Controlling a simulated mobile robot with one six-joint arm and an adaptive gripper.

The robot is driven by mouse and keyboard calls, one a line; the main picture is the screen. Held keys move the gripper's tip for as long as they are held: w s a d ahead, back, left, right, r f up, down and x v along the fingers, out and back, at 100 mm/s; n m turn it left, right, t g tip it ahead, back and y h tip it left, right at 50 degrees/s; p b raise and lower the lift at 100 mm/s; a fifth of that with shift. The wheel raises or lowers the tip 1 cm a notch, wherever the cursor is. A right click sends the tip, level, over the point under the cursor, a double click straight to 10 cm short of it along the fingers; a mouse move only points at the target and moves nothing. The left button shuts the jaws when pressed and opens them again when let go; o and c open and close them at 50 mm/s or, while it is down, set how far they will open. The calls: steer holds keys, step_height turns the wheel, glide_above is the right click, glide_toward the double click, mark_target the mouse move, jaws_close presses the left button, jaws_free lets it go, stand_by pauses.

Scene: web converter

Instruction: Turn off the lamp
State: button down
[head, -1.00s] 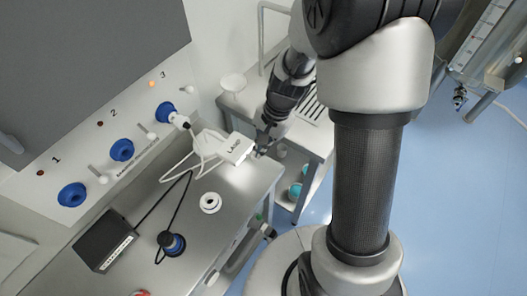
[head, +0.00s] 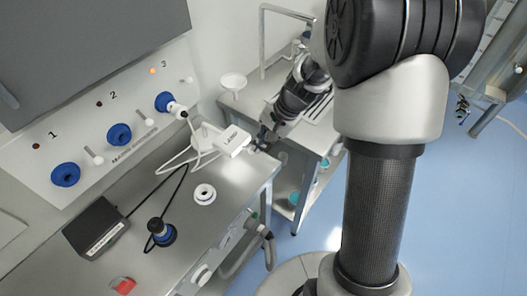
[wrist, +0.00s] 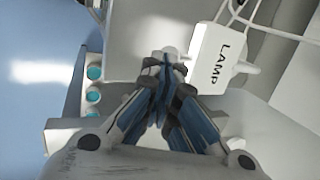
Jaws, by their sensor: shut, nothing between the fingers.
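The lamp is a white box-shaped head (head: 232,140) marked LAMP, on a white arm above the right end of the steel bench, with a bright patch of light below it. It also shows in the wrist view (wrist: 219,62), upper right of the fingers. My gripper (head: 264,140) is shut and empty, its tips close to the lamp head's right end. In the wrist view my gripper (wrist: 163,70) has its blue-padded fingers together, just left of the lamp head. A small whitish piece shows at the fingertips; I cannot tell whether they touch it.
A panel (head: 95,135) with blue sockets numbered 1 to 3 and small levers stands behind the bench (head: 190,235). A black box (head: 96,228), a black-and-blue plug (head: 161,231), a white ring (head: 204,194) and a red item (head: 122,286) lie on the bench. A side table (head: 250,104) stands behind my gripper.

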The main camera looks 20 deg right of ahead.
steer(key=shift+s+d+f+b, duration=0.2)
steer(key=shift+f+b, duration=0.2)
steer(key=shift+f, duration=0.15)
steer(key=shift+s+d+f+b, duration=0.15)
steer(key=shift+f+b, duration=0.2)
steer(key=shift+f, duration=0.2)
steer(key=shift+a, duration=0.1)
steer(key=shift+r+p, duration=0.65)
steer(key=shift+r, duration=0.15)
